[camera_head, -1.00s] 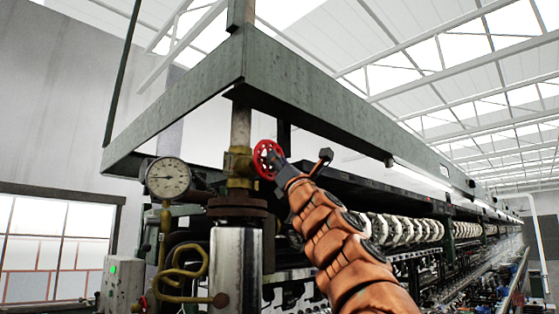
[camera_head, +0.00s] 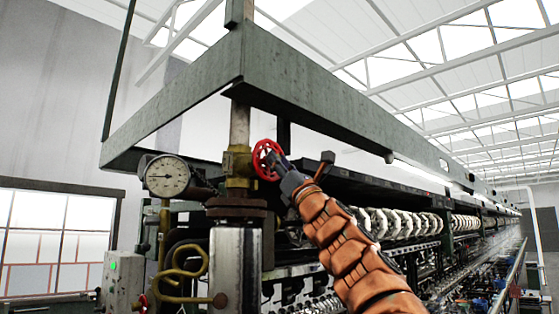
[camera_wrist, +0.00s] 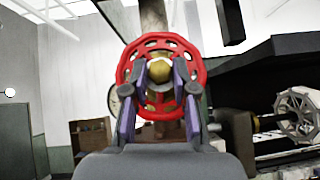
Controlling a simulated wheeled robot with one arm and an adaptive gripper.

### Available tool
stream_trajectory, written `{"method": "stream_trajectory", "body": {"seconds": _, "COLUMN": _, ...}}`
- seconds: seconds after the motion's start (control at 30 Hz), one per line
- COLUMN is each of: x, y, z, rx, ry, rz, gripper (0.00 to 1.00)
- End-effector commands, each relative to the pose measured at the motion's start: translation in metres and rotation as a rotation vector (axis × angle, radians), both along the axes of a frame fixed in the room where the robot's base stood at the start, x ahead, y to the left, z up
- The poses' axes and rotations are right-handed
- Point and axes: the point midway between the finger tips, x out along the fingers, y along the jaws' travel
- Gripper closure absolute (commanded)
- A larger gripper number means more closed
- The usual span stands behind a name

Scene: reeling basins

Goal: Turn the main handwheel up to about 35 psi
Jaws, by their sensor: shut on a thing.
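The main handwheel (camera_head: 267,159) is a red spoked wheel on the right side of a brass valve (camera_head: 238,163) on the vertical pipe. In the wrist view the handwheel (camera_wrist: 161,44) faces me, with a brass hub at its middle. My gripper (camera_head: 279,167) is at the wheel from the right; in the wrist view its two fingers (camera_wrist: 160,88) straddle the hub and are shut on the wheel. The pressure gauge (camera_head: 167,175) is a round white dial left of the valve. Its needle points left, but the numbers are too small to read surely.
A steel cylinder (camera_head: 236,266) stands below the valve, with a coiled brass tube (camera_head: 184,262) beside it. A green steel beam frame (camera_head: 290,88) runs overhead. A long row of white reels (camera_head: 395,223) stretches away to the right.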

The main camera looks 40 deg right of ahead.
Motion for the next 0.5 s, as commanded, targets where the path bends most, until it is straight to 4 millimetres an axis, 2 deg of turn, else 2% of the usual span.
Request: {"method": "stream_trajectory", "body": {"seconds": 0.5, "x": 0.0013, "y": -0.0031, "z": 0.0000, "rx": -0.171, "ry": -0.023, "rz": -0.003, "gripper": 1.00}}
